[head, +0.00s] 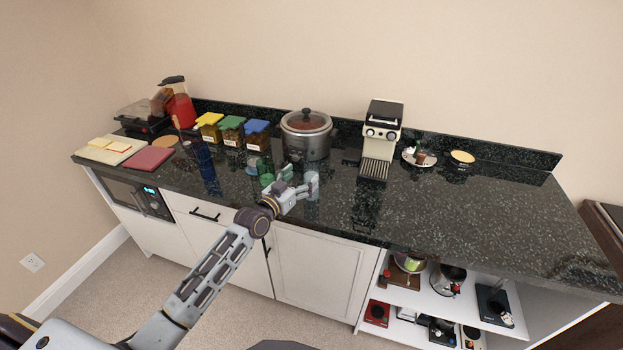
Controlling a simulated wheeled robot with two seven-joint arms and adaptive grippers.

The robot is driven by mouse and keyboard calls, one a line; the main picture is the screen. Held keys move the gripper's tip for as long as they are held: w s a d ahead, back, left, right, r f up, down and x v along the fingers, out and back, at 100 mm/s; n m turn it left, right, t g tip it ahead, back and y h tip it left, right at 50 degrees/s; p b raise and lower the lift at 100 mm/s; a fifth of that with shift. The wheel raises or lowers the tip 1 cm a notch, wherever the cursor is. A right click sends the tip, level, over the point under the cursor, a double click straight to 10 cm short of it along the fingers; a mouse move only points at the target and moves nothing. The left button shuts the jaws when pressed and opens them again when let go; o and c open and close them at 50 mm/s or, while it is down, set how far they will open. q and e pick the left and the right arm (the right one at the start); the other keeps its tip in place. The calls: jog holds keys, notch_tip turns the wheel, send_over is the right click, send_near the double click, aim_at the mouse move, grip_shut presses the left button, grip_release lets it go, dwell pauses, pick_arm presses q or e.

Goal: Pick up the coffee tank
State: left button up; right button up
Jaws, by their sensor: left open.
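Three clear lidded containers stand in a row at the back left of the dark counter: one with a yellow lid (207,119), one with a green lid (231,123) and one with a blue lid (257,127). Each has brownish contents and a white label too small to read, so I cannot tell which is the coffee tank. A cream and black coffee machine (381,135) stands further right. My left gripper (300,177) is open and empty over the counter's front part, in front of the slow cooker and apart from the containers. My right gripper is not in view.
A slow cooker (306,136) stands between the containers and the coffee machine. Small green items (267,180) are close to the left of my gripper. A red blender (180,108) and boards (149,160) are at the left. The counter's right part (490,205) is clear.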

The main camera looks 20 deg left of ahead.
aim_at(306, 171)
pick_arm(q)
jog(key=shift+w+d, duration=0.2)
jog(key=shift+w, duration=0.4)
jog(key=shift+w+d+r+p, duration=0.15)
jog(key=shift+w+p, duration=0.05)
jog(key=shift+w, duration=0.35)
jog(key=shift+w+d+r+p, duration=0.15)
jog(key=shift+w, duration=0.35)
jog(key=shift+w+d+r+p, duration=0.15)
jog(key=shift+w+p, duration=0.05)
jog(key=shift+w, duration=0.35)
jog(key=shift+x, duration=0.95)
jog(key=shift+f, duration=0.1)
jog(key=c, duration=1.7)
grip_shut()
